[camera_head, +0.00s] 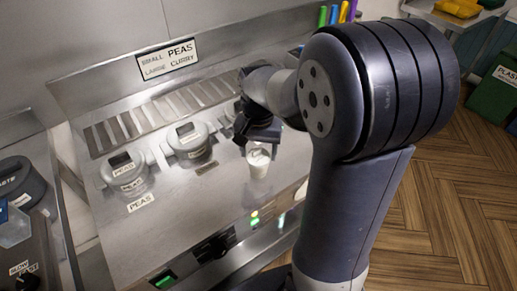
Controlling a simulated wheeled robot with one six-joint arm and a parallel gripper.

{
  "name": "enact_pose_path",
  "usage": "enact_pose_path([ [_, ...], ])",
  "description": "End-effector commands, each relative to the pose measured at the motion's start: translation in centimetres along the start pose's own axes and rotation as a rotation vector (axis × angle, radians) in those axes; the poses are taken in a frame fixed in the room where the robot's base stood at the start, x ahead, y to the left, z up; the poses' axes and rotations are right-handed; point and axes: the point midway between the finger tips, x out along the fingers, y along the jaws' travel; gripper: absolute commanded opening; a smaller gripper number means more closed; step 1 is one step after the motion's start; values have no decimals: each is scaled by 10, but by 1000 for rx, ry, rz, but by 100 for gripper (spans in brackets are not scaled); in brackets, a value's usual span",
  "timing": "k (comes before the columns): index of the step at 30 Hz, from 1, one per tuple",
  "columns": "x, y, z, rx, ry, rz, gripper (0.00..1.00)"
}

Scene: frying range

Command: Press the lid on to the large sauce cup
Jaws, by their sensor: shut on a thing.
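A white cup (259,164) stands upright on the steel counter, right of the grey pots. My gripper (257,137) is directly above it, pointing down, with its dark fingers close to the cup's top. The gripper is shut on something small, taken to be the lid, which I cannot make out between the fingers. I cannot tell whether the lid touches the cup's rim.
Two grey lidded pots, one labelled PEAS (124,171) and another (190,143), stand on the steel counter (195,215) left of the cup. A slotted grille (185,101) and a sign (168,60) are behind. The counter's front is clear.

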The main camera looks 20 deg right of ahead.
Motion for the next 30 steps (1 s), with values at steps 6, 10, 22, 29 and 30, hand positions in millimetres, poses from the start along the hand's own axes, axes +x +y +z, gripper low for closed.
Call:
enact_pose_path([
  [6,0,0,0,0,-1,0,42],
  [10,0,0,0,0,-1,0,42],
  [22,0,0,0,0,0,0,86],
  [29,0,0,0,0,0,0,92],
  [30,0,0,0,0,0,0,95],
])
